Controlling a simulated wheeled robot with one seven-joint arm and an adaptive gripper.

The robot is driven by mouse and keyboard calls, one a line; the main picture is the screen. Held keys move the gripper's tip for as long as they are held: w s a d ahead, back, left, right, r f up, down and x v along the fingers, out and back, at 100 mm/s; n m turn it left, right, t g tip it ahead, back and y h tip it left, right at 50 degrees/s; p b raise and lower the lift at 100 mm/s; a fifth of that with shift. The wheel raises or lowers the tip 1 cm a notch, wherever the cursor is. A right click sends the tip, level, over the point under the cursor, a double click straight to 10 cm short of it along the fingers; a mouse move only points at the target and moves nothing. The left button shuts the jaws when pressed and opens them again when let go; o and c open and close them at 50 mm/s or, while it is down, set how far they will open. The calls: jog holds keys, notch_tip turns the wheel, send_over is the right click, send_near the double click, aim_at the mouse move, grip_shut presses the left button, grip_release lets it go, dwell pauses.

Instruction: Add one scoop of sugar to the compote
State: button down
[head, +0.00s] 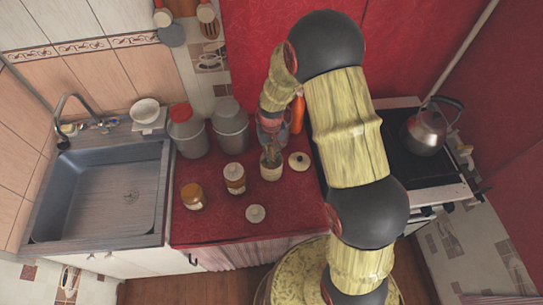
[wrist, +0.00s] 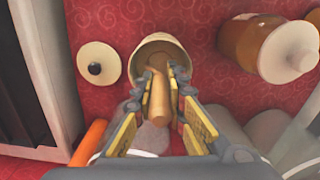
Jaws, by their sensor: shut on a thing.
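My gripper (wrist: 162,77) is shut on a tan wooden handle (wrist: 160,100), which looks like that of a scoop. The handle's far end goes into an open cream pot (wrist: 166,42), so whatever is at that end is hidden. In the head view my gripper (head: 268,148) is just above this pot (head: 271,173) on the red counter. A pale round lid with a dark knob (wrist: 98,62) lies beside the pot; it also shows in the head view (head: 299,161). I cannot tell the pot's contents, or which vessel holds compote.
An amber-brown lidded jar (head: 234,180) stands left of the pot, with another amber jar (head: 193,197) further left. A pale lid (head: 256,213) lies near the front. Two canisters (head: 187,132) (head: 230,125) and an orange item (head: 297,114) stand behind. A kettle (head: 425,130) sits on the stove.

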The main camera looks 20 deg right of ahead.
aim_at(271, 145)
jog(key=shift+r+p, duration=3.05)
jog(key=shift+r, duration=1.9)
